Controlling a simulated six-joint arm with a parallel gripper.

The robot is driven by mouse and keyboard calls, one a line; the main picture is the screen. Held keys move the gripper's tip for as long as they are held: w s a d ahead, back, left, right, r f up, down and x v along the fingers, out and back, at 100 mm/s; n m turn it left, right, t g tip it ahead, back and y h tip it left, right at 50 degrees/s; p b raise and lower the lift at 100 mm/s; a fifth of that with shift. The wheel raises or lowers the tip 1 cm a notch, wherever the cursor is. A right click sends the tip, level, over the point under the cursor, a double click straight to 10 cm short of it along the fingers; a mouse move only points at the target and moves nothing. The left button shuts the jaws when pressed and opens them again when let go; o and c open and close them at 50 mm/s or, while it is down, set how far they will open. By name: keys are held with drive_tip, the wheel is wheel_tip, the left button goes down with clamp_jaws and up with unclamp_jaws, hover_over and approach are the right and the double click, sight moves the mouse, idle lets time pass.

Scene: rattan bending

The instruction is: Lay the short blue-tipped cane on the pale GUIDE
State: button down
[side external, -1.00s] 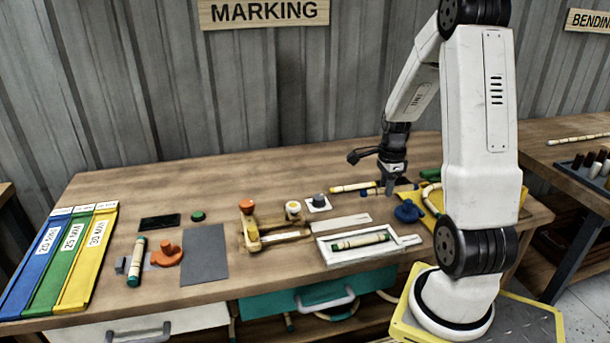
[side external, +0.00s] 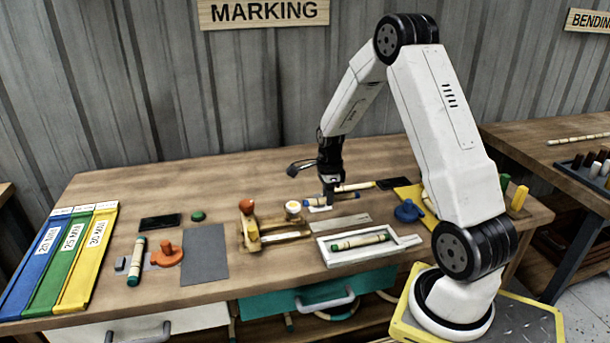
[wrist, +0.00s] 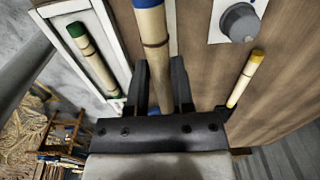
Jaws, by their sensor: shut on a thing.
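My gripper (side external: 329,199) is shut on the short blue-tipped cane (side external: 345,195) and holds it over the back middle of the bench. In the wrist view the cane (wrist: 152,40) runs away between the two fingers (wrist: 160,75), with a blue end at the top edge and dark bands on it. A pale wooden fixture with pegs (side external: 280,236) stands left of my gripper, with a flat pale strip (side external: 342,221) to its right. I cannot read a label that says which is the guide. The cane appears apart from both.
A white tray (side external: 324,256) holds a green-tipped cane (side external: 360,241). A yellow-tipped cane (side external: 358,186) lies behind my gripper. A grey knob (wrist: 240,22) sits on a white square nearby. A blue knob (side external: 408,211) stands right. A grey mat (side external: 204,255) lies bare at left.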

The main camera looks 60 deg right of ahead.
sight(326, 226)
drive_tip(key=shift+w+a, duration=0.1)
drive_tip(key=shift+w, duration=0.05)
drive_tip(key=shift+f, duration=0.25)
drive_tip(key=shift+f, duration=3.2)
drive_tip(key=shift+c, duration=2)
unclamp_jaws()
drive_tip(key=shift+r, duration=0.15)
drive_tip(key=shift+r, duration=3.8)
